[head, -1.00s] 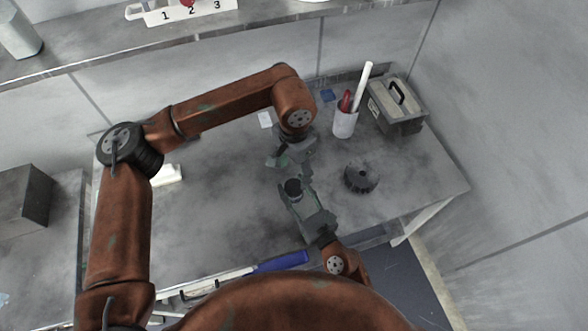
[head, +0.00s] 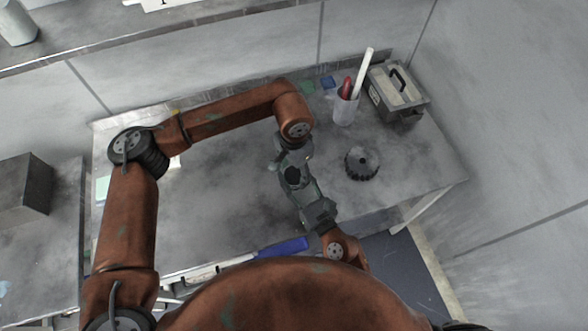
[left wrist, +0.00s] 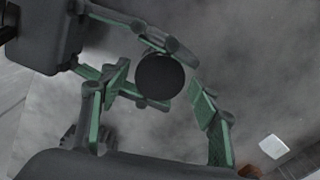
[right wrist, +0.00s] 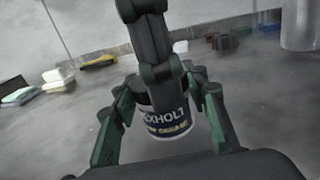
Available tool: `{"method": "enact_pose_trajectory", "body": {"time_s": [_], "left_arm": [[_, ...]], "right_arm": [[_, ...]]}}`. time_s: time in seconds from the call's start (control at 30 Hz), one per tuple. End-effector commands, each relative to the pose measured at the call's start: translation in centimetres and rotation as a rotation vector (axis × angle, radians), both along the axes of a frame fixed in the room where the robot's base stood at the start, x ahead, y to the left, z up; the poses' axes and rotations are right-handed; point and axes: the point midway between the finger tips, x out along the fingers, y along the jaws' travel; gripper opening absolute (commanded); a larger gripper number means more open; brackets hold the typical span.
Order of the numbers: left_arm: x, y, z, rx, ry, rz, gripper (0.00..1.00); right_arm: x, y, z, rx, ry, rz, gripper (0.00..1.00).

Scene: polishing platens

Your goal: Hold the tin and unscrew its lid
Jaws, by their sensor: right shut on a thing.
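My left gripper (left wrist: 160,98) is open above the tin, with one green-padded finger on each side of the lid and gaps between pads and lid. In the right wrist view, the left gripper's dark parts hide the tin's top.
A dark toothed disc (head: 362,163) lies right of the grippers. Behind it stand a white cup (head: 345,109) with a red and a white stick, and a grey handled box (head: 397,93). A blue-handled tool (head: 282,247) lies at the bench's front edge.

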Motion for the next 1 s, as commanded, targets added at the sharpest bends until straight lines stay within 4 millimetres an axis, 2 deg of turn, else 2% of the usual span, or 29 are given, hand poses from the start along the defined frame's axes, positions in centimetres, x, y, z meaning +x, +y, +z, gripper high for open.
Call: {"method": "enact_pose_trajectory", "body": {"time_s": [0.07,0.6,0.63,0.87,1.0], "left_arm": [[0.0,-0.01,0.02,0.0,0.0,0.0,0.51],[-0.01,-0.02,0.04,0.0,0.0,0.0,0.14],[-0.01,-0.02,0.04,0.0,0.0,0.0,0.42],[-0.01,-0.02,0.04,0.0,0.0,0.0,0.58],[-0.01,-0.02,0.04,0.0,0.0,0.0,0.59]], "right_arm": [[0.0,0.01,-0.01,0.0,0.0,0.0,0.0],[-0.01,0.02,-0.02,0.0,0.0,0.0,0.0],[-0.01,0.02,-0.02,0.0,0.0,0.0,0.0],[-0.01,0.02,-0.02,0.0,0.0,0.0,0.0],[-0.01,0.02,-0.02,0.0,0.0,0.0,0.0]]}}
